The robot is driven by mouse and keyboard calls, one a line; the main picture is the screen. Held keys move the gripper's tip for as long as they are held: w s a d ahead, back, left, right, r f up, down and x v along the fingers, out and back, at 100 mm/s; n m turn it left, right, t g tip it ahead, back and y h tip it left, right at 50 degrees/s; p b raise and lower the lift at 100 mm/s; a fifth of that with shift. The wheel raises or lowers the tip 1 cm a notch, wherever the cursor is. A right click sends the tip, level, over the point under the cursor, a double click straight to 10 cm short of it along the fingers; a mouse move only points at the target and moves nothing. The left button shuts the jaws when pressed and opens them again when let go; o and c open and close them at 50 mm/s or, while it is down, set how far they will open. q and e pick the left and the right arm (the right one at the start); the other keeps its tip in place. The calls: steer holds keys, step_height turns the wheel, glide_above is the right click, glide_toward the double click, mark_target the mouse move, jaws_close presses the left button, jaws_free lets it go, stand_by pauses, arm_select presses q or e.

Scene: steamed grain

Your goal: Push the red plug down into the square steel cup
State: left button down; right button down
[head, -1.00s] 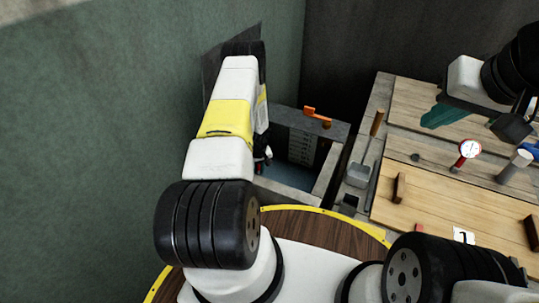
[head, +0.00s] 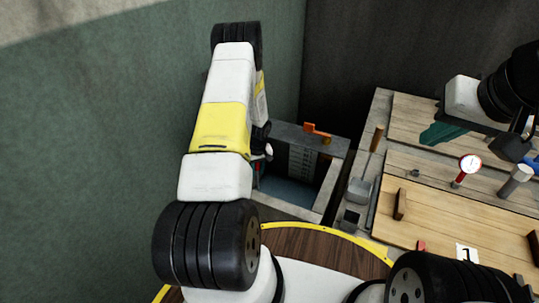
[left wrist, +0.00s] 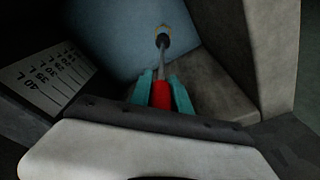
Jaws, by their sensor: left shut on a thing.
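My left gripper (left wrist: 161,91) has teal fingers shut on a red handle (left wrist: 161,94). A dark square opening (head: 350,217) is left of the boards. I cannot identify the steel cup for certain.
A grey-walled tank (head: 322,204) with blue-grey inside and litre marks (left wrist: 60,72) surrounds the left gripper's area. An orange lever (head: 318,132) sits on its far rim. A wooden-handled scoop (head: 360,190), a red-rimmed gauge (head: 470,163) and a grey cylinder (head: 515,180) are to the right.

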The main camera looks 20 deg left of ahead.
arm_select(q)
steer(key=shift+r, duration=6.5)
